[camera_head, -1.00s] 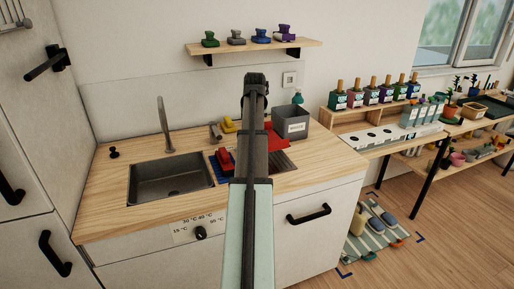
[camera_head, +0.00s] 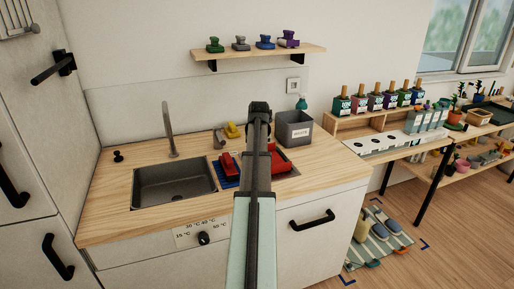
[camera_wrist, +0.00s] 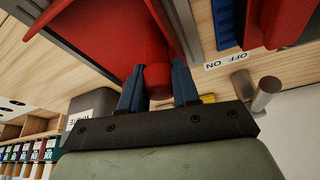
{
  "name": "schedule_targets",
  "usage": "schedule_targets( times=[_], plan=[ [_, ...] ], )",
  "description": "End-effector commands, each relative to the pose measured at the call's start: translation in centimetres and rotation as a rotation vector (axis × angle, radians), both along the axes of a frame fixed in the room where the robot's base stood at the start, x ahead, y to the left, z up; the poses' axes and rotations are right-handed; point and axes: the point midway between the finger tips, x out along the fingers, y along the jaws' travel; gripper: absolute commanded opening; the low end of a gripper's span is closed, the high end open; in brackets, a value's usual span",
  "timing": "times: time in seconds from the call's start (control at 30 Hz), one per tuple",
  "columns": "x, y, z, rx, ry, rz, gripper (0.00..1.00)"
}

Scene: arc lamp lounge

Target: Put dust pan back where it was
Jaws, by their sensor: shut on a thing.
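The red dust pan (camera_wrist: 95,38) fills the upper left of the wrist view, with its handle (camera_wrist: 157,82) between the blue fingers of my gripper (camera_wrist: 157,70). My gripper is shut on that handle. In the head view my arm hides the gripper and part of the pan. The pan's red edge (camera_head: 282,160) shows right of my arm, over a dark grey panel on the counter. I cannot tell whether the pan touches it.
A red item (camera_head: 228,163) sits on a blue piece left of my arm, beside the sink (camera_head: 173,184). A grey bin (camera_head: 294,130) stands behind the panel, and a yellow item (camera_head: 233,130) lies near the wall. A shelf (camera_head: 257,51) hangs above. The counter's front right is clear.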

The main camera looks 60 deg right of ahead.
Motion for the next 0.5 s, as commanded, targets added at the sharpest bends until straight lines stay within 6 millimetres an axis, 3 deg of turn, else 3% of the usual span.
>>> schedule_targets(
  times=[0.1,0.13,0.37,0.5],
  plan=[
    [0.0,0.0,-0.26,0.0,0.0,0.0,0.0],
    [0.0,-0.01,-0.23,0.0,0.0,0.0,0.34],
    [0.0,0.01,-0.22,0.0,0.0,0.0,0.56],
    [0.0,0.0,-0.22,0.0,0.0,0.0,0.56]
  ],
)
